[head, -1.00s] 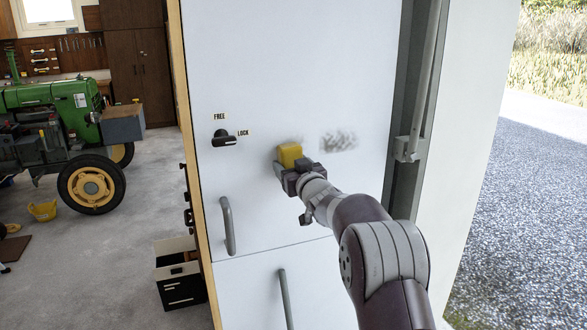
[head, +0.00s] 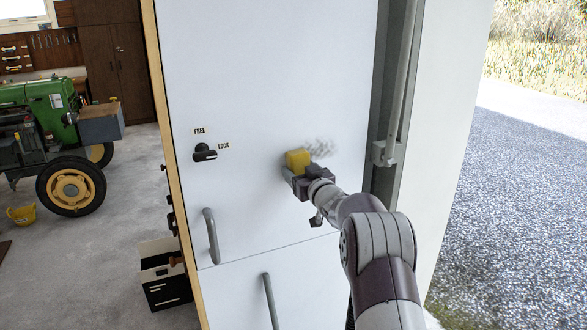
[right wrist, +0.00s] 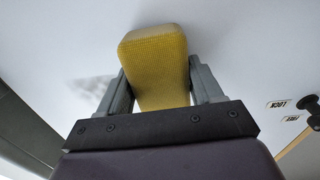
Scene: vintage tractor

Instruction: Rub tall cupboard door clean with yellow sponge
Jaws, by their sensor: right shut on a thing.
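The tall white cupboard door (head: 265,80) fills the middle of the head view. A grey smudge (head: 321,147) marks it right of the lock knob; the smudge also shows in the right wrist view (right wrist: 92,87). My right gripper (head: 303,172) is shut on the yellow sponge (head: 297,160), which is at the door's face just left of the smudge and covers part of that area. In the right wrist view the sponge (right wrist: 155,60) sits between both fingers. I cannot tell whether it presses on the door. My left gripper is not in view.
A black lock knob (head: 205,153) and a grey handle (head: 211,236) stick out on the door's left side. A lower door has another handle (head: 270,300). A grey post with a latch rod (head: 392,110) stands at right. A box (head: 163,273) is on the floor at left.

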